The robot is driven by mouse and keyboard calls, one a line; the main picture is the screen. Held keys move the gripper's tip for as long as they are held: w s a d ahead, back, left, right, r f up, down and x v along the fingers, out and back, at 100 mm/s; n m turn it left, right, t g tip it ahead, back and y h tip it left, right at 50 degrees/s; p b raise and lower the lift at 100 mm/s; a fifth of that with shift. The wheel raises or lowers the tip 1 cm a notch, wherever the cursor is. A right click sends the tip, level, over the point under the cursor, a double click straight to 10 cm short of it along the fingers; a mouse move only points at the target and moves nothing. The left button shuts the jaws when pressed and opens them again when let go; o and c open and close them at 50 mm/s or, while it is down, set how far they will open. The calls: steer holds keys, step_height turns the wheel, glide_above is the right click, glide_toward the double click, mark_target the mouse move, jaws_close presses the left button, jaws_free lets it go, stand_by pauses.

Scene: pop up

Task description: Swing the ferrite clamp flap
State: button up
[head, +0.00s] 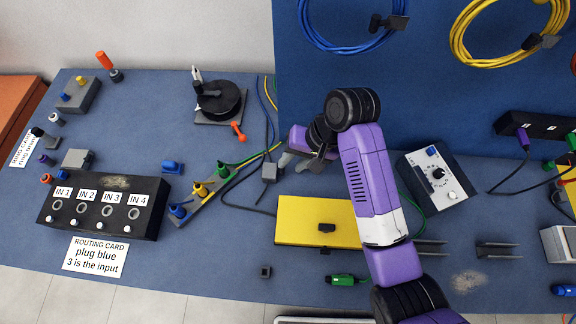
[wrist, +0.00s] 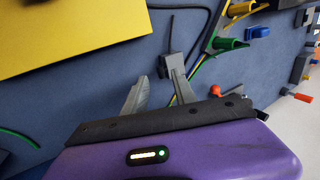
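In the wrist view the grey block (wrist: 165,66) lies just beyond my fingertips, partly covered by one finger. I cannot make out its flap or whether it is open. My gripper (head: 286,160) is just right of the block in the head view. In the wrist view my gripper (wrist: 158,76) has its two fingers apart with nothing between them. Whether a finger touches the block is unclear.
A yellow box (head: 300,222) sits beneath my arm. Coloured cable holders (head: 201,190) and a black socket box (head: 105,207) are to the left. A black reel (head: 220,100) stands behind. A white-faced dial box (head: 436,179) is to the right. The blue panel (head: 300,100) rises behind my arm.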

steer(key=v, duration=0.3)
steer(key=shift+d+r, duration=0.1)
steer(key=shift+r, duration=0.05)
stand_by(0.5)
